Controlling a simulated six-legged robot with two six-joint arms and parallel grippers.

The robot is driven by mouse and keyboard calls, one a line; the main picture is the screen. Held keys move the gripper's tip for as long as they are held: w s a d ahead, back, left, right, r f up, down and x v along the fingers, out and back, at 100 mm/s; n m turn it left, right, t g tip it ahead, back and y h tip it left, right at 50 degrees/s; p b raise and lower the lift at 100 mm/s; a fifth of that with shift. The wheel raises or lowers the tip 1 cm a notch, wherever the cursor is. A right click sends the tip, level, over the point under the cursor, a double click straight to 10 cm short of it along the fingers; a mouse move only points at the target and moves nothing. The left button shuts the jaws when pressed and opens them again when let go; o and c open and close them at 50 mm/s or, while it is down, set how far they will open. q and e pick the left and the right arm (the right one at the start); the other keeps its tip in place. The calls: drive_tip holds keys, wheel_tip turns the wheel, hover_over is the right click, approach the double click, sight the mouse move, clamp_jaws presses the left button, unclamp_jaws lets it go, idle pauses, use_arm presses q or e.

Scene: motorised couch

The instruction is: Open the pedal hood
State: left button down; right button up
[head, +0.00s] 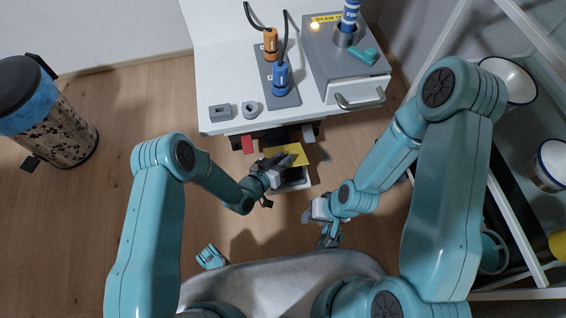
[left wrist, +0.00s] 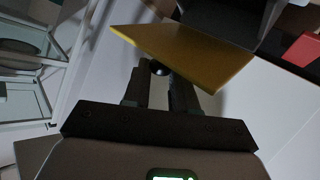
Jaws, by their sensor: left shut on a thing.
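The yellow hood (head: 297,150) is a flat plate low under the front of the white bench. It stands tilted in the left wrist view (left wrist: 190,55), with a dark round knob (left wrist: 159,68) at its lower edge. My left gripper (head: 284,163) is at the hood, and its fingers (left wrist: 158,88) are shut on the knob. A white box edge with a dark inside (head: 294,185) shows just below the hood. My right gripper (head: 328,238) hangs to the right, apart from the hood; its jaws are too small to read.
The white bench (head: 222,75) carries an orange connector (head: 270,42), a blue connector (head: 281,78) and a grey box (head: 345,62) with a handle. A red block (head: 248,144) is left of the hood. A shelf rack (head: 505,205) stands right.

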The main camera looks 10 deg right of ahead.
use_arm(q)
drive_tip(key=shift+w+r, duration=0.7)
drive_tip(key=c, duration=1)
unclamp_jaws()
drive_tip(key=shift+o, duration=0.2)
drive_tip(key=shift+f, duration=0.1)
drive_tip(key=shift+s, duration=0.1)
drive_tip(key=p+v, duration=0.5)
drive_tip(key=v, duration=1.1)
drive_tip(key=shift+s+a, duration=0.1)
